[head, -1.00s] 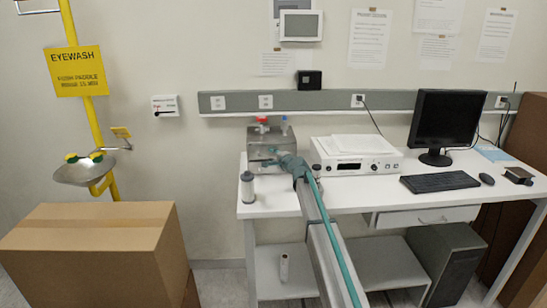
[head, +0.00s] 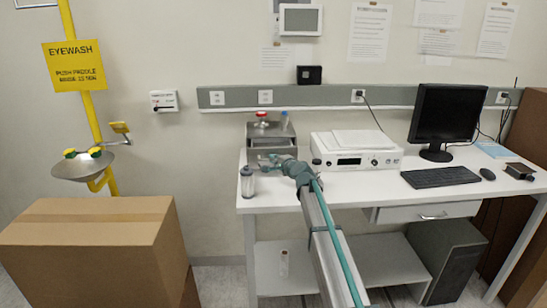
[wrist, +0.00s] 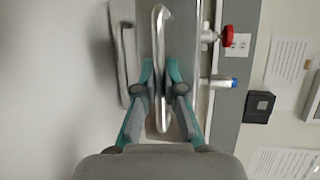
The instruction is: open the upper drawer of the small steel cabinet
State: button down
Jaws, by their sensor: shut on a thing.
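The small steel cabinet (head: 272,134) stands at the left back of the white bench. Its front is partly hidden by my gripper (head: 269,160). In the wrist view, my gripper's teal fingers (wrist: 161,75) are on either side of a bright bar handle (wrist: 161,28) and shut on it. I take this to be the upper drawer's handle. A second, lower handle (wrist: 122,55) shows to the left in that view, clear of the fingers. How far the upper drawer stands out is hard to tell.
A red-knobbed valve (head: 262,119) and a blue-capped item (head: 284,120) are on the cabinet. A small jar (head: 247,183) stands in front-left of it. A white instrument (head: 354,155) sits close on the right. A cardboard box (head: 85,255) is at the front left.

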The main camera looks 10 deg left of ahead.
jog(key=s, duration=0.3)
jog(key=shift+s+d, duration=0.15)
jog(key=shift+d, duration=0.2)
jog(key=c, duration=1.2)
grip_release()
jog(key=shift+c, duration=0.2)
jog(key=shift+s, duration=0.1)
jog(key=v, duration=1.2)
